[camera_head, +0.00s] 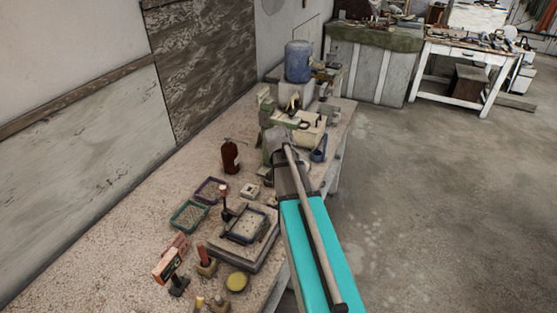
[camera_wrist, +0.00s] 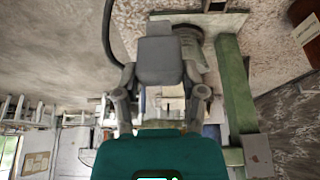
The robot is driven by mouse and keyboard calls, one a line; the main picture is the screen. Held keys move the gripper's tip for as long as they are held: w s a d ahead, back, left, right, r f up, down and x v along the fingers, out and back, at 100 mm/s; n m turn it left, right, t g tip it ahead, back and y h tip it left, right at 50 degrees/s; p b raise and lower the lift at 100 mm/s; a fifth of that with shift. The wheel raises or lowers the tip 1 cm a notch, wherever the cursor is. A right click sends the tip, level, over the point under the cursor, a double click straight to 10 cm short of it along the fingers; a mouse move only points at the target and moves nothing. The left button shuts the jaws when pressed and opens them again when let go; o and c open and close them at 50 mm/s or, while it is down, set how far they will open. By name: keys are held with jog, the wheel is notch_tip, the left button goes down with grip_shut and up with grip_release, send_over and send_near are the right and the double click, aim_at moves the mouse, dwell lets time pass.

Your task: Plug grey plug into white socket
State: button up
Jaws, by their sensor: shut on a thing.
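My gripper (camera_wrist: 160,80) is shut on a grey block-like thing, which looks like the grey plug (camera_wrist: 159,56). The plug shows between the two fingers in the wrist view, and a dark cable curves at its left. In the head view my gripper (camera_head: 279,148) is over the bench by the green-and-cream machine, and the plug cannot be made out there. A small whitish square piece, which may be the white socket (camera_head: 250,190), lies on the bench left of my arm. It is too small to tell for sure.
The speckled bench (camera_head: 130,225) holds a dark red bottle (camera_head: 230,157), a green-rimmed tray (camera_head: 189,216), a purple-rimmed tray (camera_head: 211,190) and a square block with a frame (camera_head: 243,236). A green-and-cream machine (camera_head: 308,132) and a blue water jug (camera_head: 298,62) stand beyond. Floor at right is open.

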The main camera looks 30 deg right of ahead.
jog(key=shift+s+d+r+p, duration=0.1)
jog(key=shift+s+r+p, duration=0.15)
jog(key=shift+s, duration=0.35)
jog(key=shift+s+d+r+p, duration=0.1)
jog(key=shift+s+r, duration=0.15)
jog(key=shift+s, duration=0.35)
jog(key=shift+s, duration=0.1)
